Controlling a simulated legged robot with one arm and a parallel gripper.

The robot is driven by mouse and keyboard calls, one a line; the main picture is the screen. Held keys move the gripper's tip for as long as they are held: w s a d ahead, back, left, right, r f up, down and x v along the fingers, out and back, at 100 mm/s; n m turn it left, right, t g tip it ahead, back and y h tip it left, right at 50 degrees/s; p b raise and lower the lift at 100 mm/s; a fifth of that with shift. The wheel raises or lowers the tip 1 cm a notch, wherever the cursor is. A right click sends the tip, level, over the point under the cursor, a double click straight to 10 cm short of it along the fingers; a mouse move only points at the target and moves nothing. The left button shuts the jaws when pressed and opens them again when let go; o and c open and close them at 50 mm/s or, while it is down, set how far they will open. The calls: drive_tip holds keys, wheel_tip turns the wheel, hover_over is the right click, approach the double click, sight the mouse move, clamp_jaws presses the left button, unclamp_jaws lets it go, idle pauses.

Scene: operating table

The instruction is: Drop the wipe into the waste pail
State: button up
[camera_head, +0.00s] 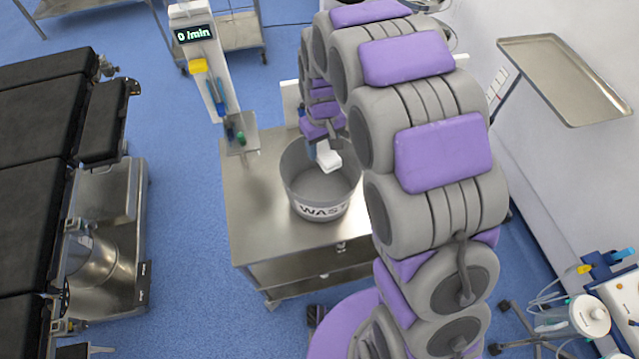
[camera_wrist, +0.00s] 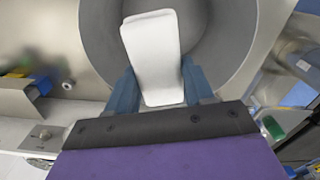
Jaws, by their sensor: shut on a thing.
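The wipe (camera_head: 328,159) is a small white folded block. My gripper (camera_head: 318,150) is shut on it and holds it over the mouth of the waste pail, near the back of the rim. The pail (camera_head: 318,207) is a grey round bucket with a "WAST…" label, standing upright on a steel cart. In the wrist view the wipe (camera_wrist: 153,55) stands between my two blue fingers (camera_wrist: 157,92), with the grey pail (camera_wrist: 235,40) behind it. The inside of the pail looks empty in the head view. My arm hides part of the pail's right side.
The steel cart (camera_head: 250,225) has bare room left of the pail. A white post with a display (camera_head: 193,34) and a small holder (camera_head: 240,138) stands behind it. A black operating table (camera_head: 35,160) is at left, a steel tray (camera_head: 565,80) at upper right.

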drive_tip(key=shift+a+f, duration=0.15)
drive_tip(key=shift+f, duration=0.95)
drive_tip(key=shift+d+f+b, duration=0.25)
drive_tip(key=shift+d+b, duration=0.05)
drive_tip(key=shift+b, duration=0.05)
drive_tip(key=shift+d, duration=0.6)
drive_tip(key=o, duration=1.1)
drive_tip(key=shift+a, duration=0.75)
drive_tip(key=shift+d+r, duration=0.1)
drive_tip(key=shift+d, duration=0.35)
drive_tip(key=r, duration=0.5)
drive_tip(key=r+p, duration=0.1)
drive_tip(key=r, duration=0.5)
drive_tip(key=r+p, duration=0.1)
drive_tip(key=r, duration=0.5)
drive_tip(key=shift+a, duration=0.4)
